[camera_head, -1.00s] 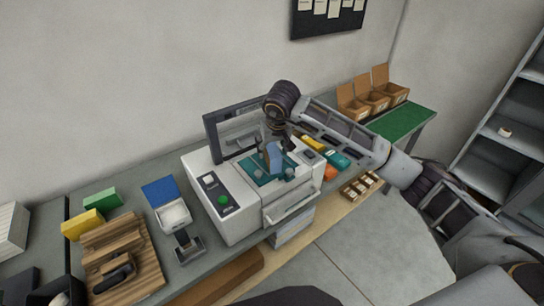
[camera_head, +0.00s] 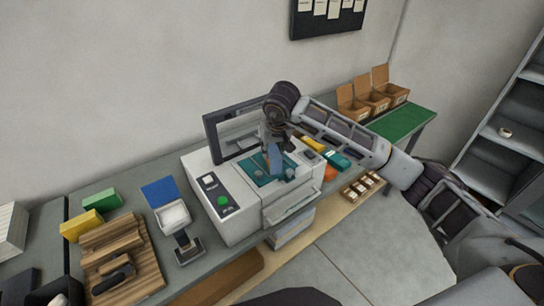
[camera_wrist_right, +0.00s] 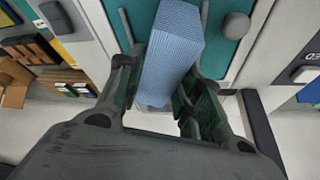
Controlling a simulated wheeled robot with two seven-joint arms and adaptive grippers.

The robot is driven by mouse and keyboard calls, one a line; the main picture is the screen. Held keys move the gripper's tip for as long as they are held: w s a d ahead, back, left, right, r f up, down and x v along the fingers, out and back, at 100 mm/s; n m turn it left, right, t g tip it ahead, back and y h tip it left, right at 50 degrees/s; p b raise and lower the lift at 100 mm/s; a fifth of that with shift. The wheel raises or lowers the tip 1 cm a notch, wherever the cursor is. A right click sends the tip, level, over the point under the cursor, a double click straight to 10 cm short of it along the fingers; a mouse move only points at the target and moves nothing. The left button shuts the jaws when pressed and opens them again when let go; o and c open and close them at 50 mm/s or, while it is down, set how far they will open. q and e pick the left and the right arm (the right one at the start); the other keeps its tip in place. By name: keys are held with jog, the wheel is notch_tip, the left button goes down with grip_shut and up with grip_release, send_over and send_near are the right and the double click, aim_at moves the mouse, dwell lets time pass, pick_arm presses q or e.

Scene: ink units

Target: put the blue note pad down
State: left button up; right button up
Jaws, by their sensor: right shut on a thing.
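The blue note pad (camera_wrist_right: 172,55) is between the fingers of my right gripper (camera_wrist_right: 160,95) in the right wrist view, which is shut on it. In the head view the pad (camera_head: 274,158) stands upright at the teal bed (camera_head: 259,174) of the white machine. My right gripper (camera_head: 276,142) is above that bed, its arm reaching in from the right. I cannot tell whether the pad's lower end touches the bed. My left gripper is not in view.
The white machine (camera_head: 228,213) has a raised dark-framed lid behind the bed. Several open brown boxes (camera_head: 374,98) and a green mat (camera_head: 403,123) are at right.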

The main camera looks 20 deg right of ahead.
aim_at(272, 149)
jog(key=c, duration=0.4)
jog(key=shift+r, duration=0.15)
jog(key=shift+r+p, duration=0.2)
jog(key=shift+p, duration=0.25)
jog(key=shift+r, duration=0.75)
jog(key=shift+r+b, duration=0.85)
jog(key=shift+r, duration=3.35)
jog(key=shift+f, duration=0.1)
